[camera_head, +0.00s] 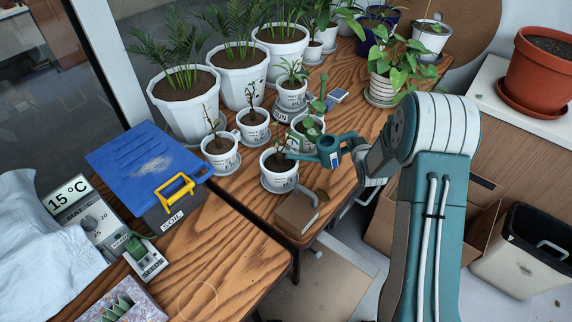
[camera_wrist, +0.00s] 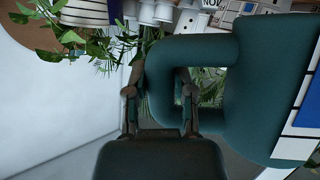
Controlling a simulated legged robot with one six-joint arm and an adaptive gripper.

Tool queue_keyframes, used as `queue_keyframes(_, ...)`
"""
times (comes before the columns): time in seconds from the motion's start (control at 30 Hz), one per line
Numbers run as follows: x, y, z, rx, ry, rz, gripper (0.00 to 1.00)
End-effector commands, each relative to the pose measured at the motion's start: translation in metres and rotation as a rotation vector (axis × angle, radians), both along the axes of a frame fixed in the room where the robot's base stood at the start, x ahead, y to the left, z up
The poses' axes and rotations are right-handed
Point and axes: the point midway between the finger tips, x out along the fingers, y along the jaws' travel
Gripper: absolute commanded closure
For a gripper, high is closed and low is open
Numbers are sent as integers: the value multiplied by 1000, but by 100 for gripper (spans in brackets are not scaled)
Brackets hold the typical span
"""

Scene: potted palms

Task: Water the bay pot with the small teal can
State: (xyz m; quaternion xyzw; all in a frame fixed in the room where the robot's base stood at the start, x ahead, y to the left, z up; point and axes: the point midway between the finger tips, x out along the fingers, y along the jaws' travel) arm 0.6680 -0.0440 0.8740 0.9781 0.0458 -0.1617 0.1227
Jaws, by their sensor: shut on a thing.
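The small teal can (camera_head: 329,154) is in my gripper (camera_head: 362,168), at the right edge of the group of small white pots. Its thin spout points left, with the tip over or just in front of the nearest small pot (camera_head: 279,180), which holds a small plant on a saucer. In the wrist view the can (camera_wrist: 262,90) fills the right side, and my gripper's fingers (camera_wrist: 160,105) are closed around its handle. I cannot read which small pot is labelled bay. I see no water, and I cannot tell how far the can is tilted.
Other small pots (camera_head: 221,160) stand close by on the wooden table (camera_head: 338,185). Large palms (camera_head: 187,107) stand behind. A brown block (camera_head: 297,214) sits at the table's near edge. A blue-lidded soil box (camera_head: 150,165) is at left. A terracotta pot (camera_head: 541,78) is at right.

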Motion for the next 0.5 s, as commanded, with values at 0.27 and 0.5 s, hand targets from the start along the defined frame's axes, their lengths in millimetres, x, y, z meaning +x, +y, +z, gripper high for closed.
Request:
queue_keyframes(0.27,0,0,9,-1,-2,0,100)
queue_keyframes(0.5,0,0,25,-1,-2,-1,100)
